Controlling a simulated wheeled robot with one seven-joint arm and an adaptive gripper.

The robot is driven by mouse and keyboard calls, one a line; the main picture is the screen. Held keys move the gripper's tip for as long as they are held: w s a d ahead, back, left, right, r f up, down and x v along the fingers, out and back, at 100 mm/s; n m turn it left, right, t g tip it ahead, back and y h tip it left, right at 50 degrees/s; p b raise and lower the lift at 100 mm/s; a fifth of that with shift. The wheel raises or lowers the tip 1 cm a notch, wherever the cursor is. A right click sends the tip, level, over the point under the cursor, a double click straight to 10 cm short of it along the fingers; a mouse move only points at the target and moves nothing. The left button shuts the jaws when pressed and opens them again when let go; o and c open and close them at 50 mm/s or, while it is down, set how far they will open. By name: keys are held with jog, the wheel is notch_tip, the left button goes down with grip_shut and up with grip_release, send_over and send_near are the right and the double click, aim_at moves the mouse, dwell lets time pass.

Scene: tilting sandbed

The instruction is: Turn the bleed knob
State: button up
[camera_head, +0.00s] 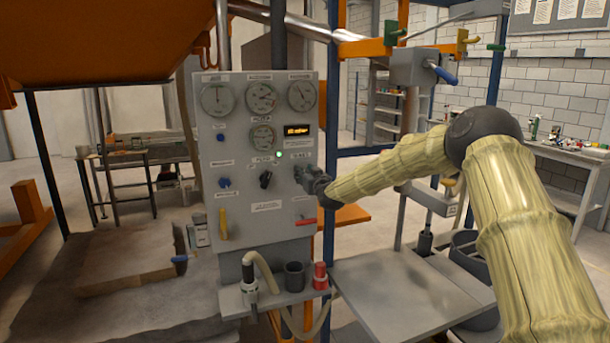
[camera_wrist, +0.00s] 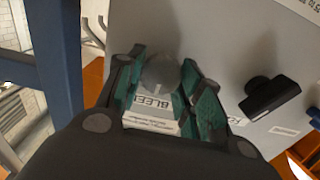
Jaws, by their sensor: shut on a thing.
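The bleed knob (camera_wrist: 160,72) is a round grey knob on the grey gauge panel (camera_head: 240,190). A white label reading "BLEE…" (camera_wrist: 150,108) shows beside it in the wrist view. My gripper (camera_wrist: 163,80) has its green-padded fingers on either side of the knob and is shut on it. In the head view my gripper (camera_head: 303,176) is at the panel's right side and hides the knob. The knob's turn angle cannot be told.
A black selector knob (camera_head: 265,179) sits left of my gripper. A yellow lever (camera_head: 223,224) and a red handle (camera_head: 305,221) are lower on the panel. A blue post (camera_head: 328,245) stands close by. A shelf (camera_head: 270,297) with a hose is below.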

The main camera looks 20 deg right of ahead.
jog(key=shift+f+b, duration=0.1)
jog(key=shift+b, duration=0.3)
jog(key=shift+d+f+m+b, duration=0.1)
jog(key=shift+f+m+b, duration=0.1)
jog(key=shift+m+b, duration=6.45)
jog(key=shift+d+f+m+b, duration=0.1)
jog(key=shift+f+m+b, duration=0.05)
jog(key=shift+m+b, duration=6.45)
jog(key=shift+m+p, duration=0.6)
jog(key=shift+m, duration=0.15)
